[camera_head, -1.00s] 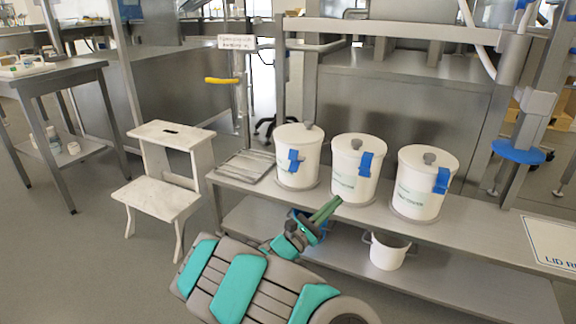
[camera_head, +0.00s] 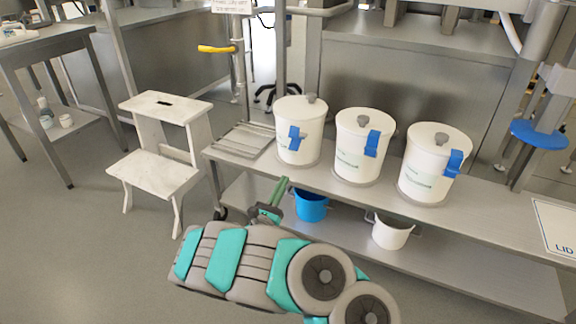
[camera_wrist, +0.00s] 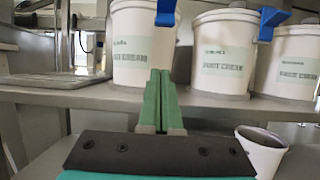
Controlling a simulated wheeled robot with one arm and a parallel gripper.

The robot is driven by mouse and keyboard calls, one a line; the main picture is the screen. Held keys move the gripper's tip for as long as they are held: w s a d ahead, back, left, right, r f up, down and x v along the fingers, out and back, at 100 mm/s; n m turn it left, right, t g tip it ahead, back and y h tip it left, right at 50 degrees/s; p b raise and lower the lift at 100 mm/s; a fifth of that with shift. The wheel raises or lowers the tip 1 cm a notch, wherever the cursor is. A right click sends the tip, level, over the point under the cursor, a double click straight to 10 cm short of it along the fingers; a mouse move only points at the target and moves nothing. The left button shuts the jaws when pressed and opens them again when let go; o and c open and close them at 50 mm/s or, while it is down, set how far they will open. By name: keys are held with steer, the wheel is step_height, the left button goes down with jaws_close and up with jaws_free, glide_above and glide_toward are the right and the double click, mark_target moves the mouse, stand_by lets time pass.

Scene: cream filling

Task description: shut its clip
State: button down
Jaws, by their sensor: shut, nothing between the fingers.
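Three white lidded tubs stand in a row on the steel bench: a left tub (camera_head: 300,115), a middle tub (camera_head: 356,160) and a right tub (camera_head: 428,180). Each has a blue clip at its rim: left clip (camera_head: 295,137), middle clip (camera_head: 372,143), right clip (camera_head: 454,163). The left clip looks tilted; I cannot tell surely which clips are fastened. My gripper (camera_head: 282,183) is shut and empty, in front of and below the left tub. In the wrist view its green fingers (camera_wrist: 160,85) point at the left tub (camera_wrist: 140,45), below its clip (camera_wrist: 166,12), apart from it.
A steel rack (camera_head: 243,139) lies on the bench left of the tubs. A blue bucket (camera_head: 312,208) and a white bucket (camera_head: 391,233) stand on the lower shelf. A white step stool (camera_head: 160,172) stands left of the bench. A lid sign (camera_head: 558,226) lies at the right end.

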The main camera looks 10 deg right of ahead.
steer(key=x, duration=0.9)
steer(key=shift+d+r, duration=0.1)
steer(key=shift+w+r, duration=0.2)
steer(key=shift+r, duration=0.1)
steer(key=shift+s+a+r, duration=0.35)
steer(key=shift+s+r, duration=0.2)
steer(key=shift+r, duration=0.1)
steer(key=shift+s+a+r, duration=0.35)
steer(key=shift+s+r, duration=0.15)
steer(key=shift+r, duration=0.15)
